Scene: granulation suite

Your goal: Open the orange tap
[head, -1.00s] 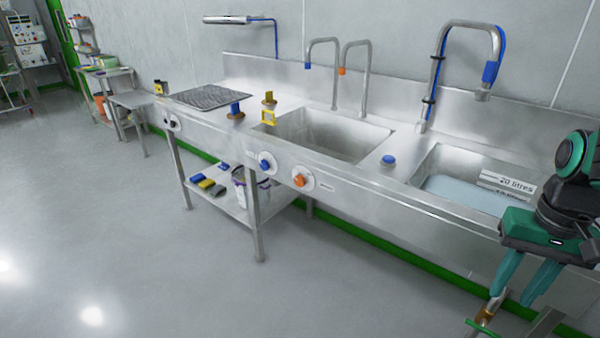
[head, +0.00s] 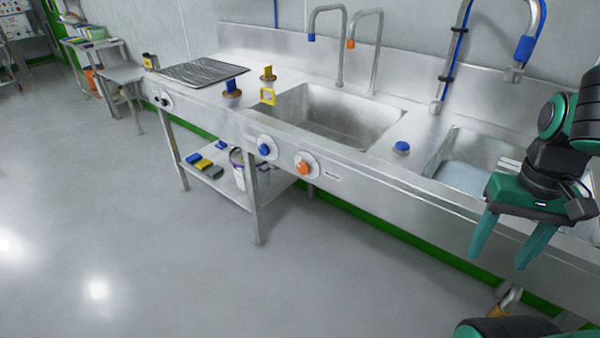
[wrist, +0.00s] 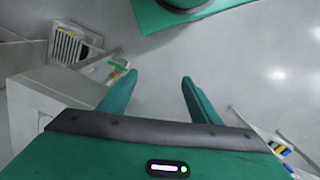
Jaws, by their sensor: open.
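The orange tap knob (head: 304,167) sits on a round white plate on the front panel of the steel sink unit, right of a blue knob (head: 265,148). A spout with an orange collar (head: 351,44) stands behind the left basin, beside a spout with a blue collar (head: 312,37). My gripper (head: 497,256) is at the right in the head view, in front of the unit and well to the right of the orange knob. Its fingers are apart and empty, pointing down. The wrist view also shows the open fingers (wrist: 158,78) over the floor; the orange knob does not show there.
The left basin (head: 335,120) lies behind the knobs, and a second basin (head: 462,175) is partly behind my arm. A lower shelf (head: 220,185) holds a bucket and sponges. The floor (head: 150,260) in front is clear.

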